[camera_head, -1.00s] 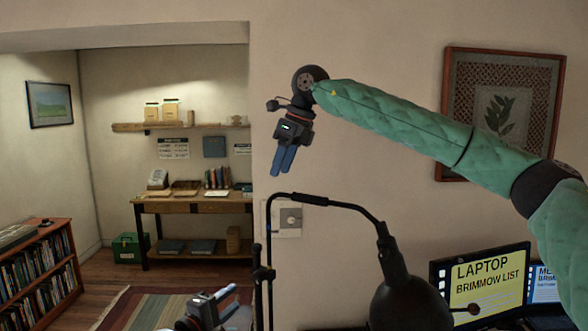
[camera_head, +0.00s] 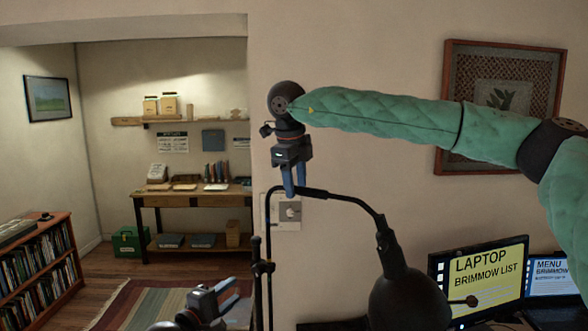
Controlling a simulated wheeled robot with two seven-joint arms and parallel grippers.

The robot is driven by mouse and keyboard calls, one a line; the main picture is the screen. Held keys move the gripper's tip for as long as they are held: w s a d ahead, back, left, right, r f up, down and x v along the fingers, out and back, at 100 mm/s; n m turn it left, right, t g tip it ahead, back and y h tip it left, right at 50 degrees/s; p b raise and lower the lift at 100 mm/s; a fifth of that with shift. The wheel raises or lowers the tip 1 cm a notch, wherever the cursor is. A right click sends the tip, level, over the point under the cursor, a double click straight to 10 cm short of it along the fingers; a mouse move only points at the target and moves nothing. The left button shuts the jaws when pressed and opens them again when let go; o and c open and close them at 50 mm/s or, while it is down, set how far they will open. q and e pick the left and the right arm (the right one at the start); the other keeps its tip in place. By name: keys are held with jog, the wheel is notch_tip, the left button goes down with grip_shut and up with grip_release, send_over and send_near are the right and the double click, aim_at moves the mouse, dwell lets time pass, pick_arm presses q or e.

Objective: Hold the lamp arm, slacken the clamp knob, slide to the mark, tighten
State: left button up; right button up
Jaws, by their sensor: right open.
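The black lamp (camera_head: 408,298) has a thin arm (camera_head: 348,200) that bends over from an upright post (camera_head: 270,300) to the shade at lower right. A small dark clamp piece (camera_head: 263,268) sits on the post; I cannot make out its knob or any mark. My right gripper (camera_head: 294,192) points down with its blue fingers apart, at the upper left bend of the lamp arm. The fingers overlap the arm in view; I cannot tell whether they touch it. My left gripper (camera_head: 236,290) is low, left of the post, its blue fingers apart and empty, pointing up and right.
Two screens (camera_head: 488,278) stand behind the lamp shade at right. A switch plate (camera_head: 289,211) is on the wall behind the lamp arm. A bookcase (camera_head: 38,265) is at far left, and a desk (camera_head: 192,201) stands in the alcove. A framed picture (camera_head: 447,110) hangs behind my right arm.

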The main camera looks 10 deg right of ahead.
jog(key=shift+w+d+f, duration=0.15)
jog(key=shift+f, duration=1.1)
grip_shut()
jog(key=c, duration=0.9)
grip_release()
pick_arm(q)
jog(key=shift+o, duration=0.4)
pick_arm(e)
grip_shut()
